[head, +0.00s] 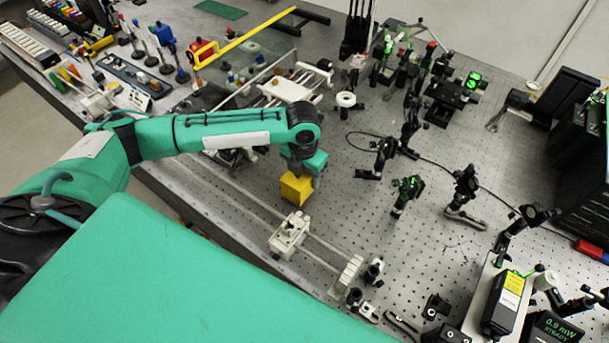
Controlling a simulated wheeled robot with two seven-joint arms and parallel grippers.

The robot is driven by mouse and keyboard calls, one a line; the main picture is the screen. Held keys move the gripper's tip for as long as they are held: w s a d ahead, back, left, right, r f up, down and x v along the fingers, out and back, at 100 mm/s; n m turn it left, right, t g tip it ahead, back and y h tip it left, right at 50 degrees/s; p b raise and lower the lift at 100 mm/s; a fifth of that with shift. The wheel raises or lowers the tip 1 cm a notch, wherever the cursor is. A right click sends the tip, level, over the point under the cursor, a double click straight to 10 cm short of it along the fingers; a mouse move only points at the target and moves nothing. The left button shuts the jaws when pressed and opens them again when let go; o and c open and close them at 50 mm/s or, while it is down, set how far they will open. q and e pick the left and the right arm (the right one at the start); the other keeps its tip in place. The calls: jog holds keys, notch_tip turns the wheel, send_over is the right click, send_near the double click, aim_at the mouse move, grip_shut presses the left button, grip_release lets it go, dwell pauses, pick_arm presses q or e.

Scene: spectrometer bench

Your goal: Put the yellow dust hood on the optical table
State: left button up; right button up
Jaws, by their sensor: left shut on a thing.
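The yellow dust hood (295,188) is a small yellow box in the middle of the head view. My left gripper (302,172) points down over it and is shut on its top. The hood hangs over the near part of the grey perforated optical table (390,235). I cannot tell whether its underside touches the table. The gripper's fingers are mostly hidden by the wrist. My right gripper is not in view.
A white rail carriage (289,235) on rods stands just in front of the hood. Black optic mounts (380,158) stand to the right, with a cable (440,160) among them. A black laser box (507,302) is at lower right. Bare table lies right of the hood.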

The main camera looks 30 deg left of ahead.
pick_arm(q)
jog(key=shift+f, duration=0.9)
jog(key=o, duration=1)
jog(key=shift+f, duration=0.1)
jog(key=r+b, duration=0.3)
jog(key=r, duration=0.8)
jog(key=shift+s+r, duration=0.2)
jog(key=shift+r, duration=0.45)
jog(key=shift+s+f, duration=0.1)
